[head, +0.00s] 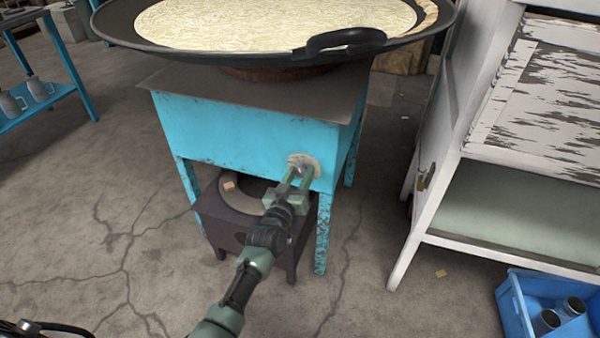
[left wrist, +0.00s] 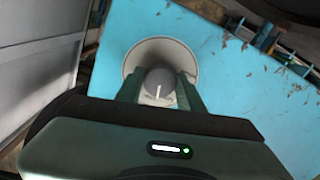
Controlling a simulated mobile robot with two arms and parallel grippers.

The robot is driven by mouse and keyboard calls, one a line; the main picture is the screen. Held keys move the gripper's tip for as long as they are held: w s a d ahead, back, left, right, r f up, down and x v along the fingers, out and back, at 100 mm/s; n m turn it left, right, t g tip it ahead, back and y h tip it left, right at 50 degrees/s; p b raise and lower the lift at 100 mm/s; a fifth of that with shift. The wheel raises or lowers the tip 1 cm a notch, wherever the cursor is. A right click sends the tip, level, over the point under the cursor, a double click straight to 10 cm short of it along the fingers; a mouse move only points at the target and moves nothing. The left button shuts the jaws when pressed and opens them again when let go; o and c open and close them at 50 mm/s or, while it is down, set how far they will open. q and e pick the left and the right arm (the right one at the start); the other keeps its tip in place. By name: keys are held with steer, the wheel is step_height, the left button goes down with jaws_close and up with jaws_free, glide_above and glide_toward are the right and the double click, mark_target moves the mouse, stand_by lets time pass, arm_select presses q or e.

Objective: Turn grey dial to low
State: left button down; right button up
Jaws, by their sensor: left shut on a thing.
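The grey dial (head: 303,162) sits on the front of the blue stove (head: 240,135), near its right corner. My left gripper (head: 299,177) reaches up to it from below, its green fingers at the dial. In the left wrist view the dial's round plate (left wrist: 150,54) lies on the blue panel, and its knob (left wrist: 159,82) with a white mark is between the two fingers. My left gripper (left wrist: 159,92) is shut on the knob. Any markings for the low setting cannot be made out. My right gripper is not in view.
A wide black pan (head: 350,40) of pale liquid stands on the stove. A dark low stand (head: 222,225) is under it. A white cabinet (head: 480,154) is at right, with a blue crate (head: 512,310) below. The floor between stove and cabinet is mostly clear.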

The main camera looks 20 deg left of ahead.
arm_select(q)
steer(key=shift+n, duration=0.4)
steer(key=shift+n+p, duration=0.4)
steer(key=shift+n, duration=1.5)
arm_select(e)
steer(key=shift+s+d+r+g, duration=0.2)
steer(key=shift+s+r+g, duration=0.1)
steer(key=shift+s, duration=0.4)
arm_select(q)
steer(key=shift+f, duration=0.1)
steer(key=c, duration=0.9)
jaws_free()
steer(key=shift+s, duration=0.15)
steer(key=shift+s+a+p, duration=0.15)
steer(key=shift+s+p, duration=0.85)
steer(key=shift+s, duration=2.8)
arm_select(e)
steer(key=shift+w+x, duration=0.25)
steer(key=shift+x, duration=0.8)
